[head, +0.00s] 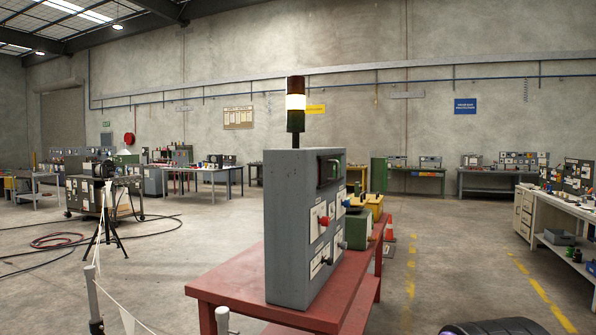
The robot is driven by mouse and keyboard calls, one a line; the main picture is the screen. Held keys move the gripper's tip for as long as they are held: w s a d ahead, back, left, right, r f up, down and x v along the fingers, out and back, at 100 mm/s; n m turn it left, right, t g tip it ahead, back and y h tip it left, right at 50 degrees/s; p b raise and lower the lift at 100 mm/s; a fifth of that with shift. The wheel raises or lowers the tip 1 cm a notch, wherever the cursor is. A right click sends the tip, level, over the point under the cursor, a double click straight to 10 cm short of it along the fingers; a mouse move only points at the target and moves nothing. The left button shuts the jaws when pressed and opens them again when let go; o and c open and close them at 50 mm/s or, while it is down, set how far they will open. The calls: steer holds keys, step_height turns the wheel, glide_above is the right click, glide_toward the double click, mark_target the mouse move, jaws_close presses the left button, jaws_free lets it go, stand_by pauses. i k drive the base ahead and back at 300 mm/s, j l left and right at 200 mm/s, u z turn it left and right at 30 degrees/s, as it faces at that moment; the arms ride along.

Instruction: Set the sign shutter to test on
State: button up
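A grey control box (292,225) stands upright on a red table (235,290) in the middle of the head view. I see its front face at a steep angle, turned to the right. Near the top of that face is a dark framed window (331,167) with some green and red in it. It may be the sign shutter, but I cannot read its setting. Below it are a red knob (324,221) and pale label plates, too small to read. A stack light (296,103) on top glows white in its middle section.
Yellow and green boxes (357,228) stand behind the control box on the table. A post with white tape (94,300) stands at the lower left. Cables (60,240) lie on the left floor. Open floor (450,250) lies right of the table, before a white workbench (545,220).

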mark_target(326, 166)
steer(key=i+l+u, duration=0.15)
steer(key=i+l, duration=0.55)
